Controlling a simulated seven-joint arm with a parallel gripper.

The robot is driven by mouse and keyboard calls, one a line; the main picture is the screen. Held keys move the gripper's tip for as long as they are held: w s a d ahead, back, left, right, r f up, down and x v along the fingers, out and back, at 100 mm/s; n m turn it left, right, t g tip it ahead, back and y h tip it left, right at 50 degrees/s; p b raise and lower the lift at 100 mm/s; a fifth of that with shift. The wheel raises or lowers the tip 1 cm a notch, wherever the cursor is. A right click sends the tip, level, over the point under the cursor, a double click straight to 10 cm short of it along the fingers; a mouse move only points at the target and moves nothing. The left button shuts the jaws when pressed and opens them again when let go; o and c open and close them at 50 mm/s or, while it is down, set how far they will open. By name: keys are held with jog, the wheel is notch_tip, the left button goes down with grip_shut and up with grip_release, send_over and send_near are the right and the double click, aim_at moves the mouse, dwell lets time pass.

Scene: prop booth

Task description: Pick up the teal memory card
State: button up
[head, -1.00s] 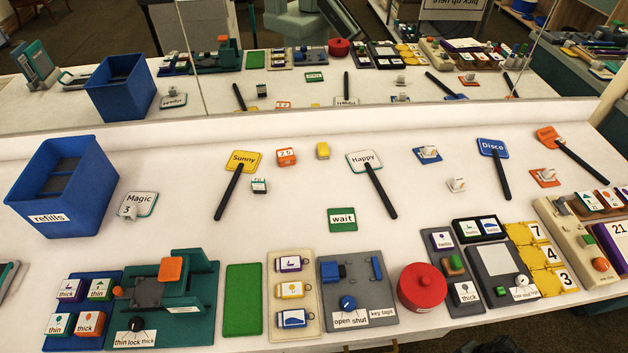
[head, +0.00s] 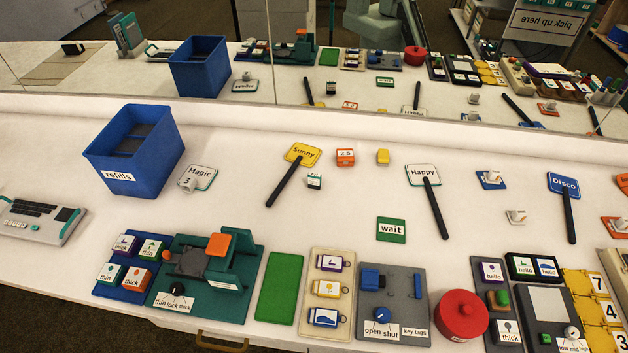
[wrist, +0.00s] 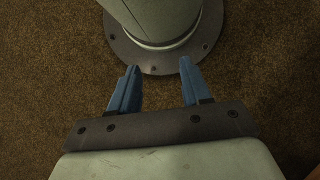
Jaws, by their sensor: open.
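A teal card block (head: 109,273) with a white label that seems to read "thin" sits in the front left place of a blue tray (head: 116,294), at the lower left of the head view. It is the likeliest teal memory card. Purple (head: 124,244), green (head: 151,248) and orange (head: 139,278) blocks share the tray. My gripper (wrist: 158,88) shows only in the wrist view. Its two blue fingers are apart with nothing between them, over brown carpet beside a round grey base, away from the table's objects.
A teal device (head: 215,270) with an orange block stands just right of the tray. A blue refills bin (head: 133,160) stands behind. A pale keyboard device (head: 38,220) lies at the left. A mirror at the back repeats the table. White table is bare between keyboard and tray.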

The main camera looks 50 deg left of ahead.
jog(key=shift+o, duration=0.2)
jog(key=o, duration=0.4)
